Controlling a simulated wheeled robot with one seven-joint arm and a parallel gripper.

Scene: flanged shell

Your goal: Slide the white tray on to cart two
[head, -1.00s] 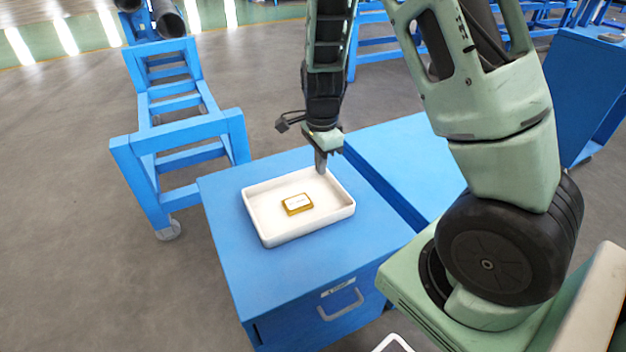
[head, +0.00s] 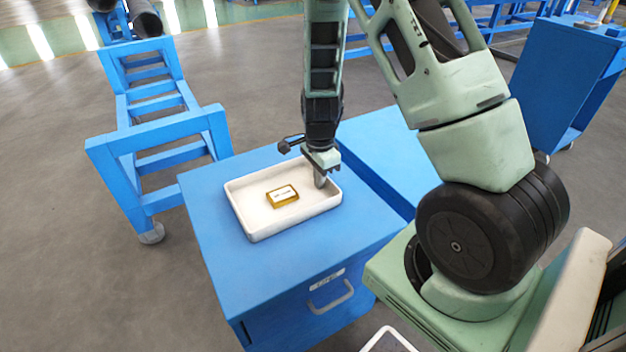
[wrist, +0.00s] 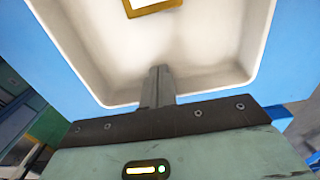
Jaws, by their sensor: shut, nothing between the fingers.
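The white tray (head: 246,222) lies flat on top of a blue cart (head: 215,255). It also shows in the wrist view (wrist: 88,72). A small gold block with a pale label (head: 282,196) lies inside it and is partly cut off in the wrist view (wrist: 150,7). My gripper (head: 321,183) points down at the tray's right end. Its fingers are shut and empty, with the tips appearing inside the tray near the right wall. I cannot tell whether they touch it. In the wrist view the shut fingers (wrist: 160,76) overlap the tray's near wall.
A second blue cart top (head: 378,140) stands close on the right, with a narrow dark gap between, partly hidden by my arm. The near cart has a handle (head: 331,298) and an unreadable label. A blue frame (head: 160,135) stands at left. Another blue cabinet (head: 568,80) is far right.

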